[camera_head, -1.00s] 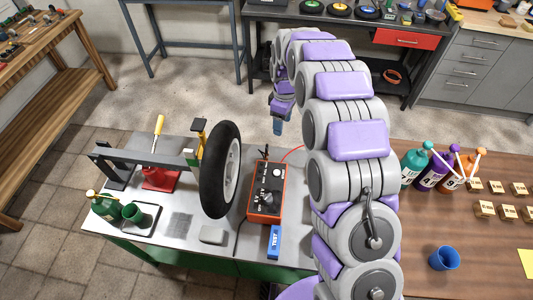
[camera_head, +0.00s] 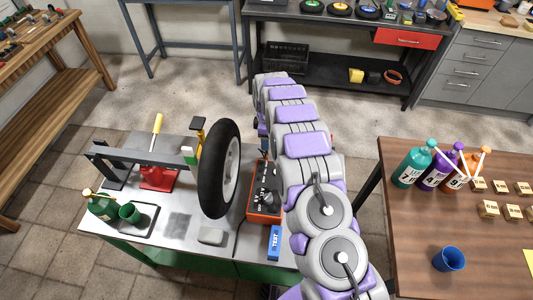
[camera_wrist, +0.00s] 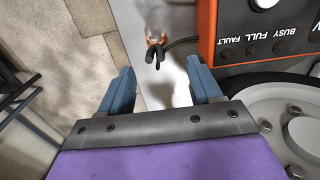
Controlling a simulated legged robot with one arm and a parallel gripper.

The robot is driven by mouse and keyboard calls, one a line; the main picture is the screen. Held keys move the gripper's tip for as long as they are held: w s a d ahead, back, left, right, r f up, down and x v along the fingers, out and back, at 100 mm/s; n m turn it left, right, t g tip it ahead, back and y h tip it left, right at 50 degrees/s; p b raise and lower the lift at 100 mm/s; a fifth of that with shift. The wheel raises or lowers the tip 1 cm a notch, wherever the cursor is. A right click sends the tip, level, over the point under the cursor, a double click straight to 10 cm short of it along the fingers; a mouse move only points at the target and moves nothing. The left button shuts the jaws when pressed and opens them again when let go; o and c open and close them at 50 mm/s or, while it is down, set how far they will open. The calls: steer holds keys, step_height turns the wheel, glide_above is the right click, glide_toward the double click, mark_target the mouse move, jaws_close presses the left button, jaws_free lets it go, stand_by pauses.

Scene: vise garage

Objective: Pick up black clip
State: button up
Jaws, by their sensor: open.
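The black clip (camera_wrist: 155,52) shows in the wrist view, near the top middle, with a copper-coloured part and a dark cable running right towards the orange charger box. It lies at the edge of the light metal bench top. My gripper (camera_wrist: 160,85) is open and empty; its two blue fingers straddle the line to the clip, which is beyond the fingertips and apart from them. In the head view the clip and the fingertips are hidden behind my arm.
The orange charger box (camera_head: 259,203) stands on the metal bench (camera_head: 175,227), close right of the clip in the wrist view. The upright black tyre (camera_head: 214,185) is left of the box. A blue TEST block (camera_head: 274,242) lies in front. Bottles (camera_head: 413,168) stand on the wooden table.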

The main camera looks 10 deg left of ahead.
step_height(320, 180, down, 5)
steer(key=shift+f+b, duration=0.2)
steer(key=shift+b, duration=0.25)
steer(key=shift+w+f+b, duration=0.2)
steer(key=shift+f+b, duration=0.3)
steer(key=shift+f, duration=0.8)
steer(key=shift+w+f+b, duration=0.15)
steer(key=shift+f+b, duration=0.3)
steer(key=shift+f, duration=0.85)
steer(key=c, duration=1.2)
